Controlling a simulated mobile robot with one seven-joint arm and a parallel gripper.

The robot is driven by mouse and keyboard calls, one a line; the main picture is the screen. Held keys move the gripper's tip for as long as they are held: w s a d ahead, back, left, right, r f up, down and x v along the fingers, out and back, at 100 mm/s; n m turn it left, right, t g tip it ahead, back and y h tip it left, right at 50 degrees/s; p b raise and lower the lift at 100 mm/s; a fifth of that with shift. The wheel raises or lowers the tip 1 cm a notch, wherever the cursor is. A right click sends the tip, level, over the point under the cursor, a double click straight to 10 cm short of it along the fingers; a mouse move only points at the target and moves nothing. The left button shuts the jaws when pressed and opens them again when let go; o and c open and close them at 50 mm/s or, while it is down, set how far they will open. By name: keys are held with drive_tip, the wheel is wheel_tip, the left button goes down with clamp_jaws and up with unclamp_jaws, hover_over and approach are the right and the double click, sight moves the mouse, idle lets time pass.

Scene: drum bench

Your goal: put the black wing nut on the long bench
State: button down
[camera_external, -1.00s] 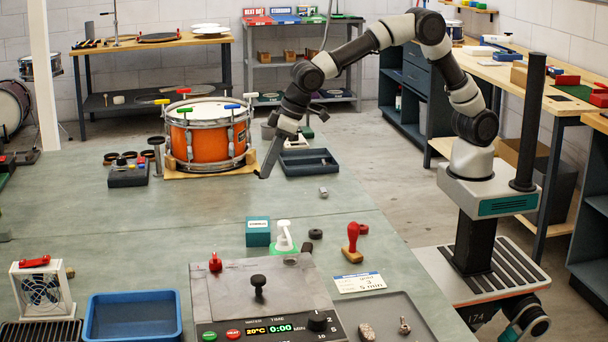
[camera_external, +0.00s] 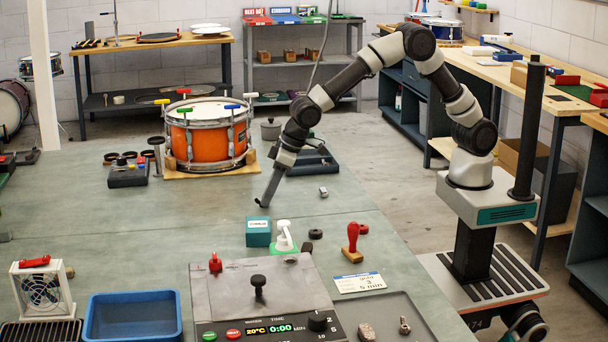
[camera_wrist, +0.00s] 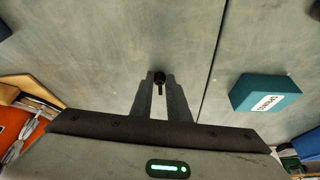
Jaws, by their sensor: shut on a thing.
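My gripper (camera_external: 263,203) is shut on a small black piece, which looks like the black wing nut (camera_wrist: 159,78). In the wrist view the piece sits between the two fingertips (camera_wrist: 160,88), with a thin stem pointing back toward the palm. In the external view my gripper points down at the grey-green bench top (camera_external: 120,225), behind the teal box (camera_external: 258,232). Whether the piece touches the surface I cannot tell. The teal box also shows in the wrist view (camera_wrist: 262,92), to the right of the fingers.
The orange drum (camera_external: 207,140) stands behind and left of my gripper. A small metal cylinder (camera_external: 323,192), a white-and-green bottle (camera_external: 284,238) and a red stamp (camera_external: 352,243) are to its right. A seam crosses the top.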

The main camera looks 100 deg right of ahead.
drive_tip(key=shift+f, duration=0.2)
drive_tip(key=c, duration=1.7)
unclamp_jaws()
drive_tip(key=shift+r, duration=0.1)
drive_tip(key=shift+r, duration=0.35)
drive_tip(key=d+p+v, duration=0.1)
drive_tip(key=p+v, duration=0.1)
drive_tip(key=v, duration=0.9)
drive_tip(key=s+r+n, duration=0.1)
drive_tip(key=s+r, duration=0.8)
drive_tip(key=s, duration=0.6)
drive_tip(key=shift+n+t+y, duration=0.4)
drive_tip(key=shift+n+t, duration=0.1)
drive_tip(key=shift+n, duration=0.4)
drive_tip(key=s, duration=0.6)
drive_tip(key=s+d, duration=0.1)
drive_tip(key=s, duration=1.1)
drive_tip(key=shift+s+d+f, duration=0.15)
drive_tip(key=shift+d+f, duration=0.1)
